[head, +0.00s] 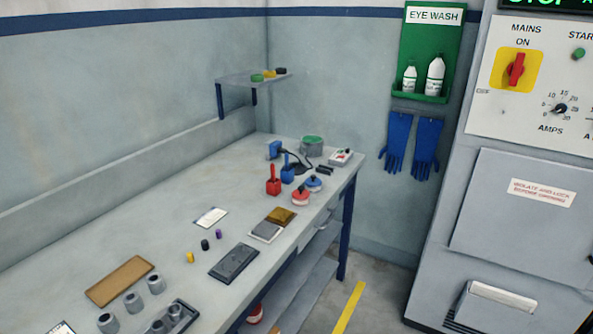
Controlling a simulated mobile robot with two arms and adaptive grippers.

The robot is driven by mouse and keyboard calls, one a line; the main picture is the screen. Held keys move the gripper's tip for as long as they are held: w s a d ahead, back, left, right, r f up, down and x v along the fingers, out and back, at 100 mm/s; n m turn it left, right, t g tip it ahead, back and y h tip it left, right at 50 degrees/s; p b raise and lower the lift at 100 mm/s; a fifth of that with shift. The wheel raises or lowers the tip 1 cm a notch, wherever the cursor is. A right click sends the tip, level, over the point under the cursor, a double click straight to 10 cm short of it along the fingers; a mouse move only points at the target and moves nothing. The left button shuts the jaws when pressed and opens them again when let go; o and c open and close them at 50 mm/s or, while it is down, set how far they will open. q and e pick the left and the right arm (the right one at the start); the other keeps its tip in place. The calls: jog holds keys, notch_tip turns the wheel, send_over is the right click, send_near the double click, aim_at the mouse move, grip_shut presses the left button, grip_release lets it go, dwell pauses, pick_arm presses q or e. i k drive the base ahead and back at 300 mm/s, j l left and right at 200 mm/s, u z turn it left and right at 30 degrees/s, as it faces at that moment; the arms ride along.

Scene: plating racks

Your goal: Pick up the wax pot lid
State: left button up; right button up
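A grey pot with a green top (312,144) stands at the far end of the bench. It looks like the wax pot, but I cannot tell whether the green is a lid or wax inside. Nearer the front edge are a small round red-and-white item (300,198) and a blue-and-white one (314,184), each with a dark knob on top. I cannot tell whether either is a lid. Neither of my grippers is in view.
The long grey bench (150,235) holds a red holder (273,184), a black tray (234,263), a brown board (119,281) and several grey cylinders. A small wall shelf (238,80) is above. A grey cabinet (530,210) stands right; floor (375,290) shows between.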

aim_at(298, 169)
jog(key=i+l, duration=0.15)
jog(key=l, duration=0.15)
jog(key=i+l+u, duration=0.15)
jog(key=i+l, duration=0.2)
jog(key=l, duration=0.25)
jog(key=i+l+u, duration=0.1)
jog(key=l, duration=0.2)
jog(key=i, duration=0.05)
